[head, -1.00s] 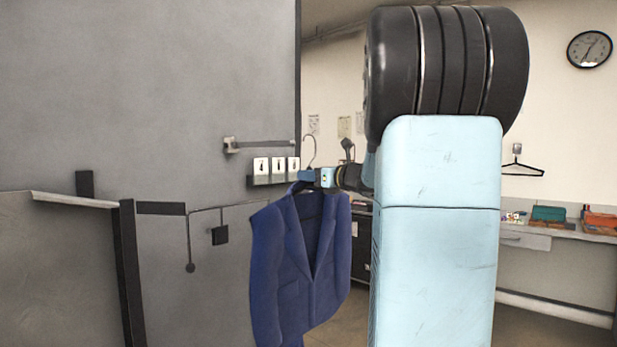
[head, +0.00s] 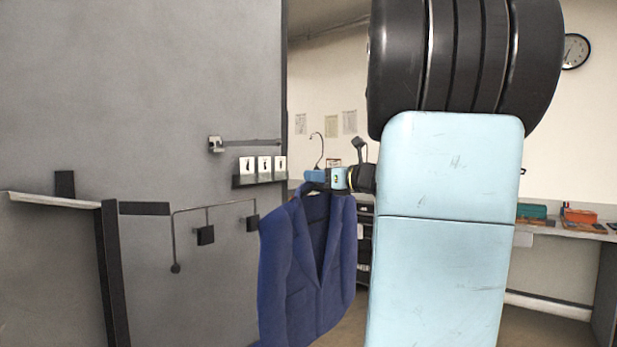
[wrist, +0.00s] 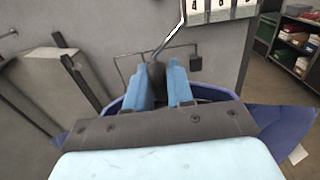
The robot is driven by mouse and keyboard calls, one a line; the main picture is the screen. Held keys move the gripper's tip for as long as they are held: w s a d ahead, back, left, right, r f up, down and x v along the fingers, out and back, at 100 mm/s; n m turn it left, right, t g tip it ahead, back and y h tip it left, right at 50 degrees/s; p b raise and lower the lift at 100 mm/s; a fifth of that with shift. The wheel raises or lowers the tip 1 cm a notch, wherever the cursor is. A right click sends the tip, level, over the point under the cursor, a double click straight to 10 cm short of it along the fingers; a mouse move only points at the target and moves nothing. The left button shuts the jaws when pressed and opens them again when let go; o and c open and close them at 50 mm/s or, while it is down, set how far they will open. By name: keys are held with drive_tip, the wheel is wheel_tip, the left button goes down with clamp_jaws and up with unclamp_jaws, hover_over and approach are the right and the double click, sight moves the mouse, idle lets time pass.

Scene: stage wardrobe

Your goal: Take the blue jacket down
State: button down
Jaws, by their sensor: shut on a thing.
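The blue jacket (head: 305,265) hangs upright on a hanger whose hook (head: 318,150) rises free above it, with nothing seen through the hook. My gripper (head: 314,178) is shut on the hanger at the jacket's collar. In the wrist view the two blue fingers of my gripper (wrist: 158,85) close around the dark hanger neck (wrist: 157,72), with the jacket's shoulders (wrist: 275,130) spread below on both sides. The lower edge of the jacket is cut off in the head view.
A grey wall panel (head: 150,70) at left carries a rail arm (head: 250,143), number cards (head: 263,165) and a thin rod (head: 215,207) close left of the jacket. A black rack (head: 365,240) stands behind. A bench (head: 575,231) with boxes is at right.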

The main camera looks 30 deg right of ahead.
drive_tip(key=v, duration=0.8)
drive_tip(key=shift+s, duration=0.25)
